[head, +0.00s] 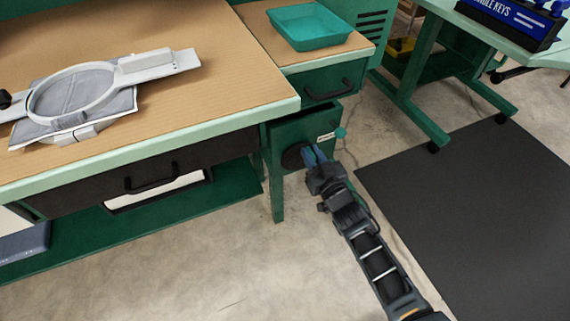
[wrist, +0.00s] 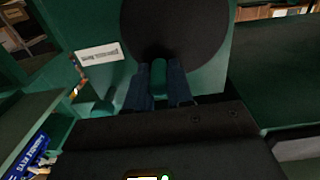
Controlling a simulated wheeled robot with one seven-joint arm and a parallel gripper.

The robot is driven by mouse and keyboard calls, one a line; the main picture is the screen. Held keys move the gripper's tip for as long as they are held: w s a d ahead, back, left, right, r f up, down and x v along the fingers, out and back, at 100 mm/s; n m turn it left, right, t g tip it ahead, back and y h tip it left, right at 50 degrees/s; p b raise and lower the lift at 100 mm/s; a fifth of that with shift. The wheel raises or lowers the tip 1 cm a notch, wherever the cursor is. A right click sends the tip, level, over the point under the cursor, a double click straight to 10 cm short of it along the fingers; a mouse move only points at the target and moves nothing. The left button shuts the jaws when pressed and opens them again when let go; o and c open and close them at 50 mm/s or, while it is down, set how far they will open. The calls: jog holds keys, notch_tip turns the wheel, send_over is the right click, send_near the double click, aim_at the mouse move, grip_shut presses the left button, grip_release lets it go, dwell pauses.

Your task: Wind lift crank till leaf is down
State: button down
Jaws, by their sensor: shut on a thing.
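The lift crank shows as a dark round disc (head: 292,158) on the green cabinet side below the bench corner. In the wrist view the disc (wrist: 190,25) fills the top middle, and a green crank handle (wrist: 158,76) stands out from its lower part. My gripper (head: 314,154) reaches the crank from the lower right. In the wrist view its two blue fingers (wrist: 160,88) are shut on the green handle, one on each side. I cannot tell which panel is the leaf. A wood-topped side section (head: 262,22) sits beside the main bench top.
The main bench top (head: 225,85) holds a hoop frame with grey cloth (head: 75,92). A teal tray (head: 305,25) sits on the side section. A small white label (head: 326,136) and teal knob (head: 341,132) are near the crank. A dark mat (head: 480,210) covers the floor at right.

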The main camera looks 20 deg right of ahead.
aim_at(285, 163)
jog(key=a+b, duration=0.1)
jog(key=a, duration=0.2)
jog(key=shift+w+a+y+b, duration=0.15)
jog(key=shift+a+y+b, duration=0.2)
jog(key=shift+a+y, duration=0.05)
jog(key=shift+a+r, duration=0.15)
jog(key=shift+a, duration=0.2)
jog(key=f+b, duration=0.1)
jog(key=a+f+b, duration=0.1)
jog(key=b, duration=0.1)
jog(key=f+b, duration=0.1)
jog(key=b, duration=0.1)
jog(key=shift+a+f, duration=0.25)
jog(key=shift+a+f+b, duration=0.25)
jog(key=shift+b, duration=0.05)
